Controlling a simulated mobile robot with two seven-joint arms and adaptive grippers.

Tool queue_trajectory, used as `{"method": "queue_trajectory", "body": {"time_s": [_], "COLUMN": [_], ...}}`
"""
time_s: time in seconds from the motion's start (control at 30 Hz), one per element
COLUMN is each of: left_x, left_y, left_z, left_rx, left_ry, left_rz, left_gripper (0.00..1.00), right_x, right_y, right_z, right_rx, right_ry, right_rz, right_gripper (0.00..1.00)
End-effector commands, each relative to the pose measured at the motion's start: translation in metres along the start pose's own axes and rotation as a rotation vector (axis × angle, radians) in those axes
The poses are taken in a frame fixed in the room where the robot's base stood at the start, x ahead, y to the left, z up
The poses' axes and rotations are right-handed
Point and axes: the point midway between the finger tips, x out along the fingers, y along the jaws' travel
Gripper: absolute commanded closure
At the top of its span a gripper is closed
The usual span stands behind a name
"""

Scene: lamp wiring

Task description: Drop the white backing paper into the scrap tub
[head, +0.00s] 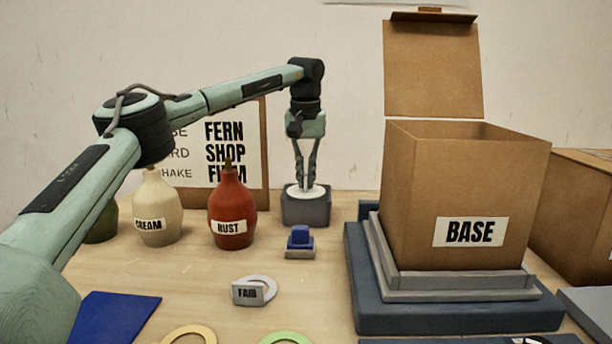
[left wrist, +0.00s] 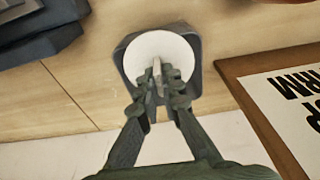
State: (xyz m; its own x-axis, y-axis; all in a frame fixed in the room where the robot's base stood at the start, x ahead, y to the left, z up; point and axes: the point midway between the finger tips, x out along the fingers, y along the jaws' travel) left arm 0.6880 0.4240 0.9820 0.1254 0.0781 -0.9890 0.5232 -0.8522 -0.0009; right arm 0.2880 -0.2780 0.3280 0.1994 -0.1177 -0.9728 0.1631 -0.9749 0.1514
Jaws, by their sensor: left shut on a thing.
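The white backing paper (head: 305,191) is a round white disc at the mouth of the dark grey scrap tub (head: 306,212). My left gripper (head: 305,184) points down over the tub and is shut on the paper's middle. In the left wrist view the white backing paper (left wrist: 160,50) lies within the outline of the scrap tub (left wrist: 195,85), with the left gripper's fingertips (left wrist: 158,85) closed at its centre. I cannot tell whether the disc touches the tub. My right gripper is not in view.
A red RUST bottle (head: 231,212) and a cream bottle (head: 156,210) stand left of the tub. A blue block on a small stand (head: 300,241) sits in front. The BASE box (head: 465,200) stands on a platform at right. A sign (head: 262,150) stands behind.

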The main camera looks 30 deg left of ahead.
Motion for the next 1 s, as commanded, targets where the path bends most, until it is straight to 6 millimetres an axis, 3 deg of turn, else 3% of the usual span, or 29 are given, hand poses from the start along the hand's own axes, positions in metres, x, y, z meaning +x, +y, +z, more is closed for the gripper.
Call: {"method": "queue_trajectory", "body": {"time_s": [0.67, 0.7, 0.83, 1.0], "left_x": [0.011, 0.011, 0.011, 0.011], "left_y": [0.0, 0.0, 0.0, 0.0], "left_z": [0.002, 0.002, 0.002, 0.002], "left_rx": [-0.001, -0.001, -0.001, 0.0], "left_ry": [0.0, 0.0, 0.001, 0.001], "left_rz": [0.001, 0.001, 0.001, 0.001], "left_gripper": [1.0, 0.89, 0.73, 0.73], "right_x": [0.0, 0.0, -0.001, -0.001], "right_y": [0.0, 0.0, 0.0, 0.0], "right_z": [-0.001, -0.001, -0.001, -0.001], "right_rx": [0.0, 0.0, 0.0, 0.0], "right_ry": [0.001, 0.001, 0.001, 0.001], "right_rz": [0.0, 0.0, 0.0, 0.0], "right_gripper": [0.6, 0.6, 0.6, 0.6]}}
